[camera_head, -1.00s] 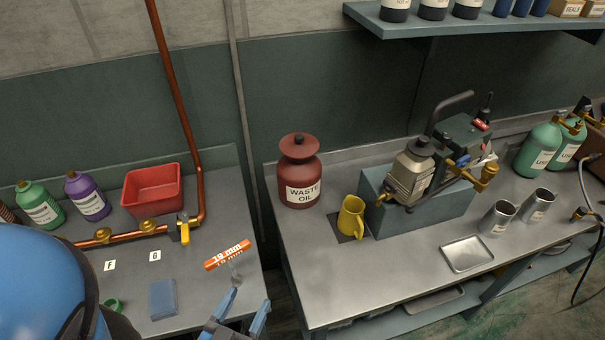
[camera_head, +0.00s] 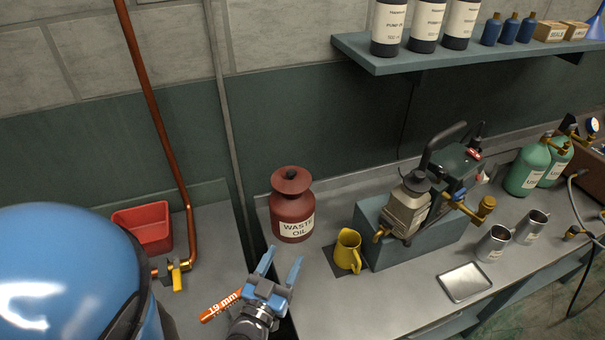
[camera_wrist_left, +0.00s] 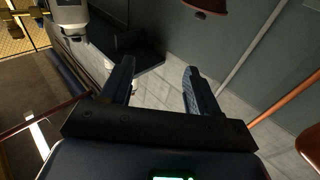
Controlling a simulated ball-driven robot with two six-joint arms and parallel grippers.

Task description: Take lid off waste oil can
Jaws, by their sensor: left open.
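The waste oil can (camera_head: 291,213) is a dark red can with a white label, standing upright at the left end of the right bench. Its round red lid (camera_head: 291,181) with a knob sits on top. My left gripper (camera_head: 281,262) is open and empty, in front of and below the can in the head view, apart from it. In the left wrist view the gripper's fingers (camera_wrist_left: 156,80) are spread with nothing between them. A red piece (camera_wrist_left: 206,6) shows at the top edge there, possibly part of the can. My right gripper is not in view.
A yellow jug (camera_head: 347,250) stands right of the can, beside a pump (camera_head: 408,206) on a grey block. A metal tray (camera_head: 465,282) lies on the bench front. A copper pipe (camera_head: 160,120) and red bin (camera_head: 146,228) are left. A shelf (camera_head: 400,62) hangs above.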

